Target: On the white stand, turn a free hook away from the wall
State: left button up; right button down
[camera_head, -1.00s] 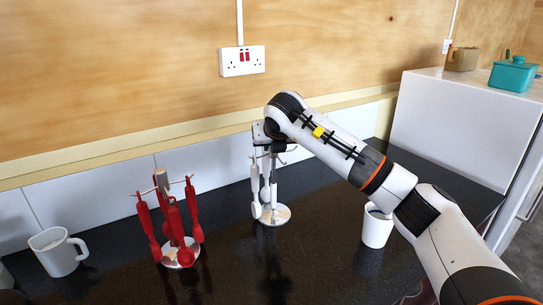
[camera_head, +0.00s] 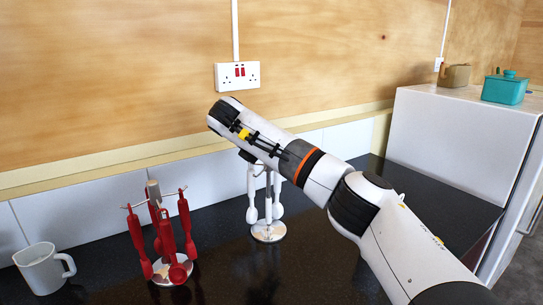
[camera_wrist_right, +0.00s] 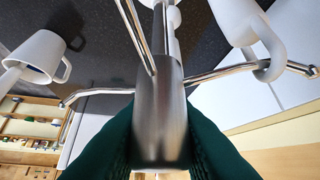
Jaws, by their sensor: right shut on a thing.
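The white stand (camera_head: 268,231) stands upright on the dark counter with white utensils (camera_head: 252,195) hanging from it. My right forearm hides its top in the head view. In the right wrist view, my right gripper (camera_wrist_right: 160,130) has its dark green fingers closed on either side of the stand's grey metal top (camera_wrist_right: 160,115). A bare hook (camera_wrist_right: 95,93) reaches left from the top, and another rod (camera_wrist_right: 135,35) runs toward the upper left, its end out of frame. The hook at right (camera_wrist_right: 225,73) carries a white utensil (camera_wrist_right: 262,35). My left gripper is not in view.
A red utensil stand (camera_head: 165,240) is left of the white one, with a white mug (camera_head: 42,268) farther left. White tiles and a socket (camera_head: 237,75) are on the wall behind. A cup (camera_wrist_right: 35,58) shows in the wrist view. A white cabinet (camera_head: 455,135) is at right.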

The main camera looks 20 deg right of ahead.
jog(key=m+g+p, duration=0.2)
jog(key=p, duration=0.1)
jog(key=shift+s+r+h, duration=0.1)
jog(key=shift+r+h, duration=0.1)
jog(key=shift+h, duration=0.1)
jog(key=m+p, duration=0.1)
jog(key=g+p, duration=0.1)
jog(key=shift+s+f+m+p, duration=0.25)
jog(key=shift+f+m+p, duration=0.15)
jog(key=shift+m+g+p, duration=0.3)
jog(key=shift+p, duration=0.25)
jog(key=c, duration=1.3)
grip_release()
jog(key=shift+d, duration=0.1)
jog(key=shift+o, duration=0.5)
jog(key=shift+r, duration=0.2)
